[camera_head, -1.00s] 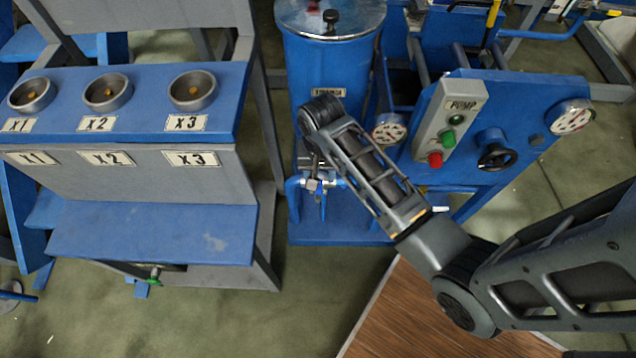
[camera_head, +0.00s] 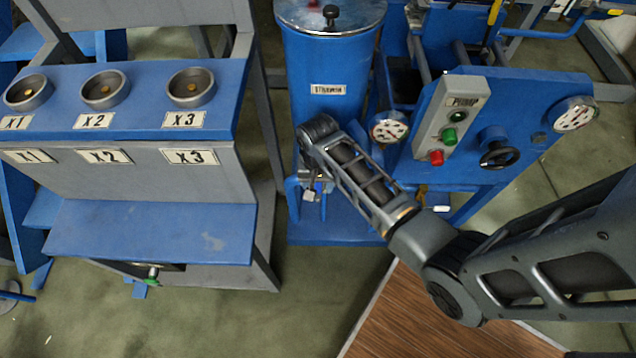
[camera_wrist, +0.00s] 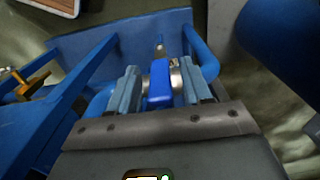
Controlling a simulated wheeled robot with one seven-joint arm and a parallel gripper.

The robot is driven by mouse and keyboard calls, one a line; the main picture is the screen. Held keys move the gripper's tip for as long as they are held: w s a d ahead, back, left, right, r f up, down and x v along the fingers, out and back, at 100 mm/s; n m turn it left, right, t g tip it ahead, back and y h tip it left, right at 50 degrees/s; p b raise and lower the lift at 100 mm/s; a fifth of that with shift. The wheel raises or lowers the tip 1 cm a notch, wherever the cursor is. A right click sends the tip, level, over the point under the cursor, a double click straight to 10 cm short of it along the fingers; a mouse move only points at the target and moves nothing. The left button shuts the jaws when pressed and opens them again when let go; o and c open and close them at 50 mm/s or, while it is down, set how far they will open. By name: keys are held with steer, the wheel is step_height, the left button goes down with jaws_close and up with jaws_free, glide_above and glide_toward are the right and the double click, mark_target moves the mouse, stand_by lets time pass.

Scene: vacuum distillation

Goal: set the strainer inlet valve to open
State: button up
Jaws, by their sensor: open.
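The strainer (camera_head: 320,60) is a blue cylinder with a metal lid and a name label, in the upper middle of the head view. The inlet valve low on its front is mostly hidden there by my arm. In the wrist view, the valve's blue lever handle (camera_wrist: 159,84) lies between the two fingers of my gripper (camera_wrist: 160,82), with bright metal of the valve behind it. The gripper is open, with a finger on each side of the handle. I cannot tell whether either finger touches it. My gripper (camera_head: 312,190) is small and partly hidden in the head view.
A pump panel (camera_head: 462,115) with buttons, a black handwheel (camera_head: 498,153) and gauges stands to the right. A blue stand (camera_head: 150,235) with sockets marked X1, X2 and X3 is at left. In the wrist view, blue pipes and bars (camera_wrist: 200,55) crowd both sides of the gripper.

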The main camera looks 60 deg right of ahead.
steer(key=shift+c, duration=0.2)
jaws_close()
steer(key=shift+s, duration=0.1)
steer(key=shift+s+d+f+t+y+p, duration=0.1)
steer(key=shift+s+d+t+y+p, duration=0.3)
steer(key=shift+t, duration=0.25)
steer(key=shift+s+d+f+t+y+p, duration=0.1)
steer(key=shift+s+d+t+y+p, duration=0.25)
steer(key=shift+s+t+y, duration=0.25)
steer(key=shift+w, duration=0.1)
steer(key=shift+o, duration=0.2)
jaws_free()
